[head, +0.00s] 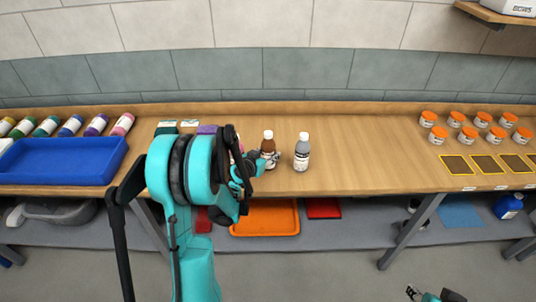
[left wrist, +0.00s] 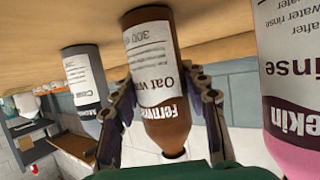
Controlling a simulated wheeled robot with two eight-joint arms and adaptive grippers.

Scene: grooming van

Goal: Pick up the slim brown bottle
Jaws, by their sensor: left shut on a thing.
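The slim brown bottle (head: 268,143) stands upright on the wooden counter, its white cap up and a pale label on its front. My left gripper (head: 262,160) reaches it from the left and is shut on it low on the body. In the left wrist view, which is upside down, the brown bottle (left wrist: 155,75) sits between the two dark fingers (left wrist: 165,105), and its label reads "Oat". It appears still on the counter. A part of my right gripper (head: 436,294) shows at the bottom edge; its jaws are not clear.
A grey bottle (head: 302,152) stands close to the right of the brown one. A pink bottle (left wrist: 290,80) is close on the other side, mostly behind my arm in the head view. A blue tray (head: 62,178) lies left. Several orange-lidded jars (head: 468,134) stand right. The counter's middle right is clear.

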